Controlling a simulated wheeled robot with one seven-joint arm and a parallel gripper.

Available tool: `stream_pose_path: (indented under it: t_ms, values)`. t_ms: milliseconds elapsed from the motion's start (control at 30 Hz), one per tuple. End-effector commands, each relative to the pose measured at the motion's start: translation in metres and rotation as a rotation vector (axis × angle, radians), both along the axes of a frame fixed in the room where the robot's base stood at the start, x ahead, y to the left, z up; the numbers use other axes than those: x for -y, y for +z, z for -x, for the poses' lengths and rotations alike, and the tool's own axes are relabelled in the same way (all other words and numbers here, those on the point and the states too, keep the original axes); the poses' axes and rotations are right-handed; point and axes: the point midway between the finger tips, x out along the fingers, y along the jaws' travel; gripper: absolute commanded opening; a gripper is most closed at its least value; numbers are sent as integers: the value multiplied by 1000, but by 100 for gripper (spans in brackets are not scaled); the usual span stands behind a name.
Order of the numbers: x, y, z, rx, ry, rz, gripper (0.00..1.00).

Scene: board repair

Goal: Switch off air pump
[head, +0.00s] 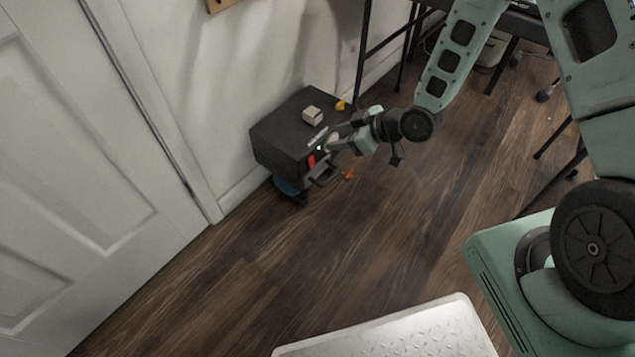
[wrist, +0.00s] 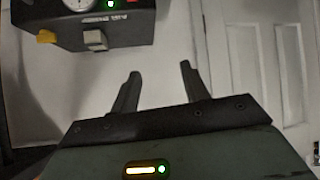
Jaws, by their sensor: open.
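The air pump (head: 283,126) is a dark box near the wall in the head view. Its front carries a red switch (head: 311,161) and a lit green light (head: 319,148). In the wrist view the pump (wrist: 75,30) is at the top left, cut by the edge, with a round gauge, the green light (wrist: 110,3) and a bit of red (wrist: 132,2). My gripper (head: 332,142) is close to the pump's front right side; contact cannot be told. In the wrist view its two fingers (wrist: 158,72) are apart with nothing between them.
A small beige block (head: 312,115) and a yellow part (head: 341,105) are on the pump's top. A white door (head: 85,180) stands at the left. A dark table frame is behind my arm.

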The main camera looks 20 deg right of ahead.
Motion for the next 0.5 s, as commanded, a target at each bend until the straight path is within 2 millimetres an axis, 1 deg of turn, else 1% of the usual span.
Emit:
stream_pose_path:
  t_ms: [33,67,100,167,200,300,333,400,500]
  values:
    - [9,-49,2,28,-13,-49,45]
    - [13,-64,2,53,-17,-79,45]
    - [18,-84,3,89,-26,-120,45]
    - [27,-112,7,143,-43,-182,45]
    - [32,-130,11,178,-58,-224,45]
    - [45,-166,23,266,-101,-324,45]
    - [49,-175,27,289,-113,-350,45]
    - [56,-191,35,340,-145,-403,45]
    - [64,-204,45,391,-180,-459,45]
